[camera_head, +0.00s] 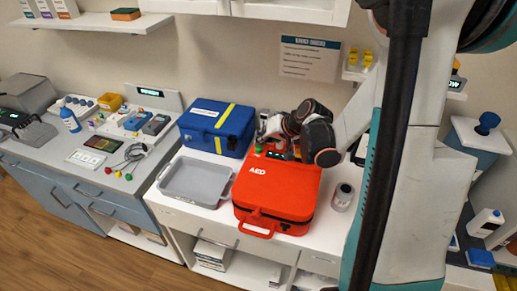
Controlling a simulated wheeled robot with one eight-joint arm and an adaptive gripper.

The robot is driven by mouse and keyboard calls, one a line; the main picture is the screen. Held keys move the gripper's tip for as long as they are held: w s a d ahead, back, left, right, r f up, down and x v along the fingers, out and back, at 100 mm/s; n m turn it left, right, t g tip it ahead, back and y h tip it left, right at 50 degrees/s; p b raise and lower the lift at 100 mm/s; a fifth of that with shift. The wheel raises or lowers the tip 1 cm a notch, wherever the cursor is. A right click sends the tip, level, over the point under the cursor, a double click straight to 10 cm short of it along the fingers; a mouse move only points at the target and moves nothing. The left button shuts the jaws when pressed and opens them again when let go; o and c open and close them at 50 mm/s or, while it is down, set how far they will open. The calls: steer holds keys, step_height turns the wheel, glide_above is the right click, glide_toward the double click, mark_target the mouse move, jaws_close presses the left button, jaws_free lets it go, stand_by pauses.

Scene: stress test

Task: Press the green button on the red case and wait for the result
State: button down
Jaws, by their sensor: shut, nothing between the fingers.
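The red case marked AED (272,192) lies on the white counter, with its handle toward the front edge. A small green button (258,148) shows at its back left, beside a dark panel with small lit marks (276,154). My arm reaches in from the right, and my gripper (263,138) is over the back edge of the case, close to the green button. The gripper is shut and empty. It is small in view, and I cannot tell whether it touches the button. My wrist hides part of the back right of the case.
A blue case with a yellow strap (217,126) stands behind left of the red case. A grey tray (195,180) lies to its left. A white-and-grey cylinder (342,196) stands to its right. Electronics and a spray bottle (69,119) occupy the left counter.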

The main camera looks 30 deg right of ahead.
steer(key=shift+f+b, duration=0.45)
stand_by(0.7)
steer(key=shift+r, duration=0.2)
steer(key=shift+r+p, duration=0.6)
steer(key=shift+r, duration=0.15)
steer(key=shift+r+p, duration=1.75)
steer(key=shift+r, duration=0.7)
